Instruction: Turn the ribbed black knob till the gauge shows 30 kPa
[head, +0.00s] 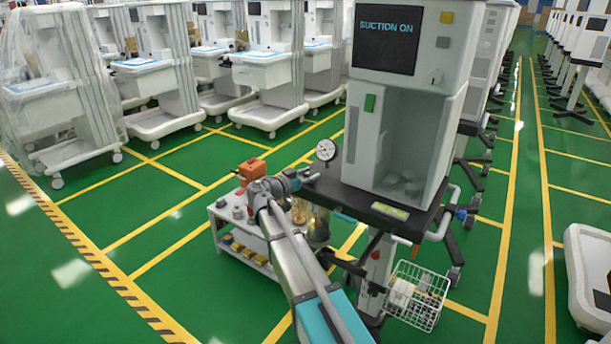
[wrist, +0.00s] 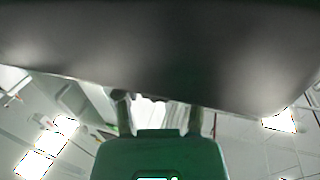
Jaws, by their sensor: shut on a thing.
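The round white gauge (head: 326,150) stands at the left edge of the cart's dark shelf (head: 352,197) in the head view. Its needle is too small to read. My gripper (head: 311,177) is just below the gauge, at the shelf's left corner. In the wrist view my gripper (wrist: 160,104) has two fingers pointing up under a broad dark surface (wrist: 160,50). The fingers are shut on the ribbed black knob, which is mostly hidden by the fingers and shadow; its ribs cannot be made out.
The cart (head: 408,90) has a screen (head: 385,40) reading "SUCTION ON". A jar (head: 318,225) hangs below the shelf. A small white table (head: 222,214) with an orange object (head: 251,169) stands left of my arm. A wire basket (head: 418,296) hangs at lower right.

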